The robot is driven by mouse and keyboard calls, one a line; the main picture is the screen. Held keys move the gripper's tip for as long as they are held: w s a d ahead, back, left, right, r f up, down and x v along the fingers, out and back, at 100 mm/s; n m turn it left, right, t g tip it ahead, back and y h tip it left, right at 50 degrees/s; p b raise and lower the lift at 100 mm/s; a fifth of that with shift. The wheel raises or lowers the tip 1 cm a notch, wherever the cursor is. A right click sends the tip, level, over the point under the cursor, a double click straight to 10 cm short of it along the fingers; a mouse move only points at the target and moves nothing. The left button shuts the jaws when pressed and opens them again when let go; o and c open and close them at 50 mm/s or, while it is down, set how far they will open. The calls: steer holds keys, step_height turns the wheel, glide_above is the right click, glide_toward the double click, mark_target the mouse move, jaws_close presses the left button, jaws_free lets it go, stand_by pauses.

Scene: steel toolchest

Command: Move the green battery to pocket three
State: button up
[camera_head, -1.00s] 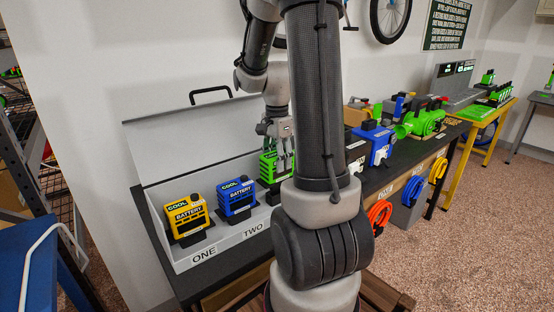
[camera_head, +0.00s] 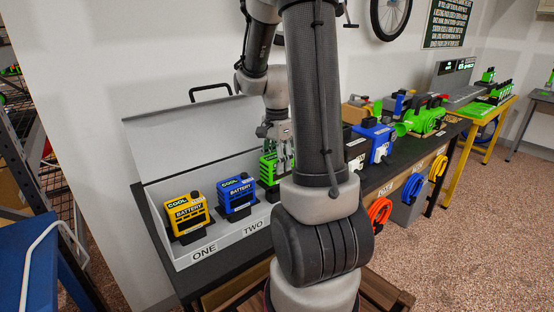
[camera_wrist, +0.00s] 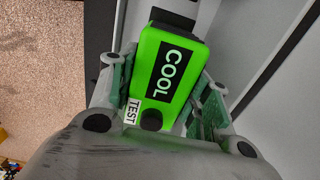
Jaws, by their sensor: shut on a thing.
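The green battery (camera_head: 268,168) is between the fingers of my gripper (camera_head: 279,150) in the head view, at the right part of the open toolchest, partly hidden by my arm. In the wrist view the green battery (camera_wrist: 168,72) shows its top with a COOL label and a TEST tag, and the fingers of my gripper (camera_wrist: 160,88) are shut on its two sides. The grey toolchest (camera_head: 205,256) has pocket labels ONE and TWO on its front. Pocket three's label is hidden behind my arm. I cannot tell whether the battery touches the pocket floor.
A yellow battery (camera_head: 187,214) stands in pocket one and a blue battery (camera_head: 237,194) in pocket two. The chest's raised lid (camera_head: 190,130) is behind them. To the right, a black bench holds a blue device (camera_head: 376,140) and a green machine (camera_head: 424,121).

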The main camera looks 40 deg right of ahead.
steer(key=shift+f, duration=1.5)
steer(key=o, duration=1.5)
step_height(320, 180, up, 12)
